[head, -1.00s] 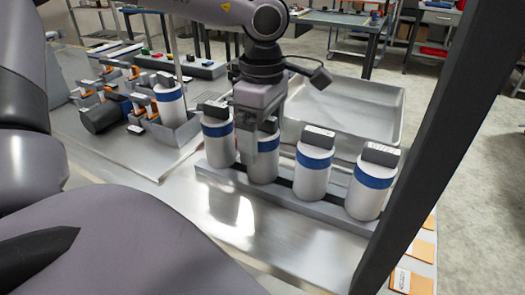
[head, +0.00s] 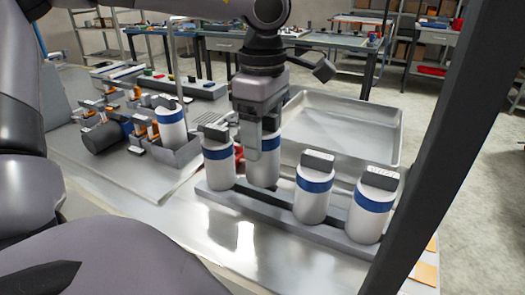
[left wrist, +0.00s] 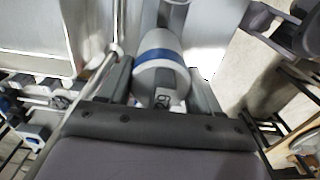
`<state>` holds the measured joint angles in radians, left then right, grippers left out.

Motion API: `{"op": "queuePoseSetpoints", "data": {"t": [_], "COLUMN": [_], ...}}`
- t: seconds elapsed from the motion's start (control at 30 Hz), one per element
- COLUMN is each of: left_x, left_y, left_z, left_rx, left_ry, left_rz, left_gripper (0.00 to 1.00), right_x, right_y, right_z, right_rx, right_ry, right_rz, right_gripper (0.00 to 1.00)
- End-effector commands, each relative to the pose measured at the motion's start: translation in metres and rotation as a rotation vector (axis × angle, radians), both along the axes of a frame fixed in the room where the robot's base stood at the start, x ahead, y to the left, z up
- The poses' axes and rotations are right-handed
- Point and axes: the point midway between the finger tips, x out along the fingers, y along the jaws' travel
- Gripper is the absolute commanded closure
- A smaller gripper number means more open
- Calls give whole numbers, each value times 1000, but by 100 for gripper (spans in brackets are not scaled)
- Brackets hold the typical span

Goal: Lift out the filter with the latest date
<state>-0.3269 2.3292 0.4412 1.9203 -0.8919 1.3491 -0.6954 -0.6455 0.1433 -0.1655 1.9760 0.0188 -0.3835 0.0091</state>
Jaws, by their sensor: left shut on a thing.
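A row of white filters with blue bands and dark tops stands in a grey rack (head: 335,237) in the head view. My left gripper (head: 260,150) is shut on the second filter from the left (head: 264,172), its base a little above the rack. In the left wrist view this filter (left wrist: 160,66) sits between the two fingers (left wrist: 162,90). The first filter (head: 219,165), third filter (head: 312,195) and fourth filter (head: 367,215) stand upright. The tops carry small pale labels, too small to read; the gripper hides the held filter's top. My right gripper is not in view.
An empty metal tray (head: 345,105) lies behind the rack. Another filter (head: 171,128) stands in a holder at the left, beside a dark cylinder (head: 103,138) and small parts. A dark post (head: 440,130) crosses the right side. The metal bench before the rack is clear.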

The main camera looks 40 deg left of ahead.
Motion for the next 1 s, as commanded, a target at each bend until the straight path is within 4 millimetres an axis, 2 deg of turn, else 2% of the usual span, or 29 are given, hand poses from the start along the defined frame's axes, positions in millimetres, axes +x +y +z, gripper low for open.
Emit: {"op": "queuePoseSetpoints", "data": {"t": [0.03,0.3,0.5,0.7,1.0], "left_x": [1,1,0,0,0], "left_y": [0,0,0,0,0], "left_z": [17,95,134,151,153], "left_rx": [0,0,0,-1,-1], "left_ry": [-7,-6,-3,-1,-1], "left_rz": [0,1,1,-1,-1], "left_gripper": [76,76,76,76,76], "right_x": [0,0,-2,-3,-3], "right_y": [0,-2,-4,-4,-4], "right_z": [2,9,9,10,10], "right_rx": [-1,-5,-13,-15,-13], "right_ry": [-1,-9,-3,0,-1], "right_rz": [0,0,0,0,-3], "right_gripper": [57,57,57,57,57]}}
